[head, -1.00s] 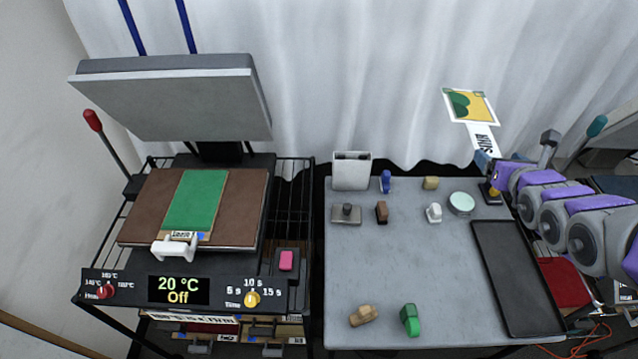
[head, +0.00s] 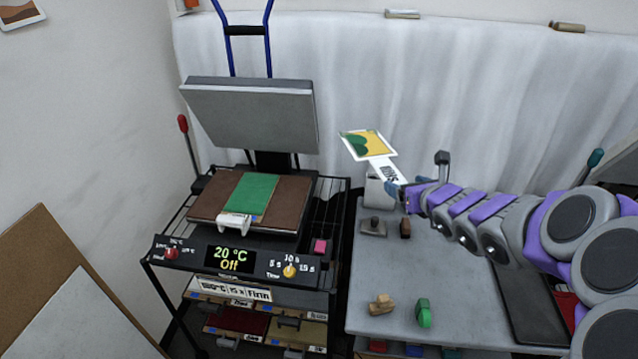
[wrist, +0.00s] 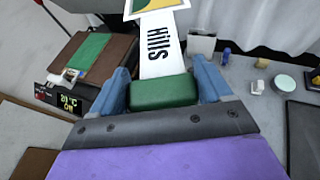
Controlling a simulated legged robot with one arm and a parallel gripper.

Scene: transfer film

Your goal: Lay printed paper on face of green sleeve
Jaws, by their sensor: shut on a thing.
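The printed paper (head: 368,143) is a white-edged sheet with a yellow and green picture and a white tab. My gripper (head: 405,192) is shut on the tab end and holds the sheet up in the air above the back of the grey table. The green sleeve (head: 251,193) lies flat on the brown lower bed of the heat press, to the left of my gripper. It also shows at upper left in the wrist view (wrist: 88,52).
The press's grey upper plate (head: 250,116) is raised above the bed. Its display (head: 234,259) reads 20 °C, Off. A white clip (head: 234,222) sits at the bed's front edge. The grey table (head: 395,280) holds several small blocks and a dark tray.

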